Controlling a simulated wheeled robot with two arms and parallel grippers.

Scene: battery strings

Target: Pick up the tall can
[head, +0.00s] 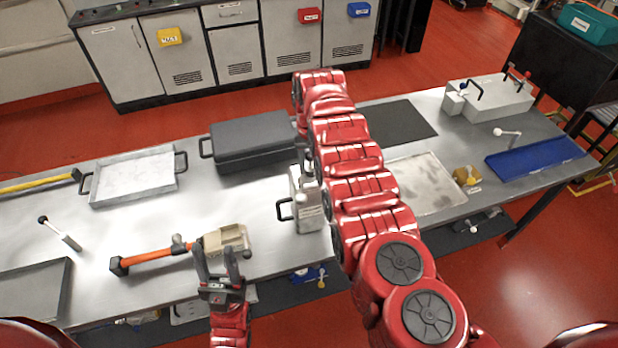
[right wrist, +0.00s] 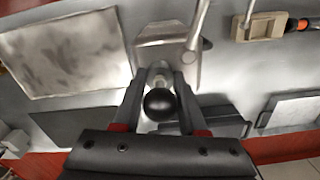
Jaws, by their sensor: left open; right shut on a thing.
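The tall can (head: 307,212) is a grey metal box-like can with a dark side handle. It stands upright near the table's middle, partly hidden by my right arm. In the right wrist view its grey body (right wrist: 160,30) shows beyond the fingers. My right gripper (right wrist: 160,82) is above the can, its fingers closed around a light stem below a black ball knob (right wrist: 167,104). In the head view that grip is mostly hidden by my arm. I cannot tell whether the can's base touches the table. My left gripper (head: 216,256) is open and empty, near the orange-handled hammer.
The hammer (head: 150,257) and a beige block (head: 224,238) lie left of the can. A dark grey case (head: 252,140) is behind it. A metal tray (head: 436,202) and blue tray (head: 530,160) are to the right. Another tray (head: 135,178) is at left.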

